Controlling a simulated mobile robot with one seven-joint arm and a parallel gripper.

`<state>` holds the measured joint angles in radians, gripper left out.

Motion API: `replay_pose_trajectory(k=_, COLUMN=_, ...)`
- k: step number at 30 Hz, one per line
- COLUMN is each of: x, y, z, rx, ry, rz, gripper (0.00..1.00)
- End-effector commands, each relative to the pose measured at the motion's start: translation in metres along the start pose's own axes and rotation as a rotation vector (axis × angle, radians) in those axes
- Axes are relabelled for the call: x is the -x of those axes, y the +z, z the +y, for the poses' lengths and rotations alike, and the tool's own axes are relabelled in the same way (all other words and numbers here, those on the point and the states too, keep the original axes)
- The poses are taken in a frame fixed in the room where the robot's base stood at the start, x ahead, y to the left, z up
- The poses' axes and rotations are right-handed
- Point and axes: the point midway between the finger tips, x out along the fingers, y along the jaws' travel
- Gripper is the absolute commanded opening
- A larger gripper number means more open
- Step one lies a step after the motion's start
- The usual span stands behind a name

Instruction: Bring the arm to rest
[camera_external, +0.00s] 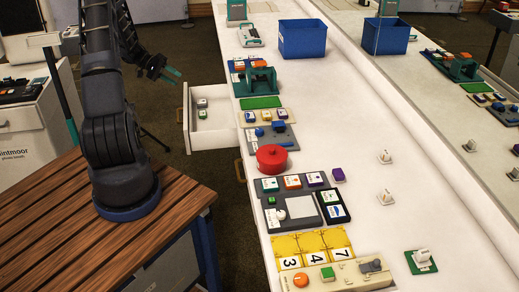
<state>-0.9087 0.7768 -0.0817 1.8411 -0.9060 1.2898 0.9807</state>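My arm stands on the wooden slatted table (60,222) at the left. Its upper links rise toward the top edge of the view, where part of the arm is cut off. My gripper (174,76) points to the right, above the floor and left of the long white counter (345,180). Its two greenish fingers look apart, with nothing visible between them. It touches nothing that I can see.
An open drawer (187,122) juts from the counter below and right of my gripper. A blue bin (302,40), a green device (258,80), a red round pot (271,158) and yellow number cards (312,242) stand on the counter.

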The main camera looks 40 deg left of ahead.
Motion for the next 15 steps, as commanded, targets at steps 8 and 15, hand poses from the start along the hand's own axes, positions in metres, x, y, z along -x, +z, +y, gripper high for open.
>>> replay_pose_trajectory(k=8, x=-0.015, y=0.031, z=0.095, rx=-0.048, ry=-0.159, rz=-0.095, gripper=0.32)
replay_pose_trajectory(k=15, x=-0.027, y=0.069, z=0.165, rx=-0.092, ry=-0.296, rz=-0.15, gripper=0.32)
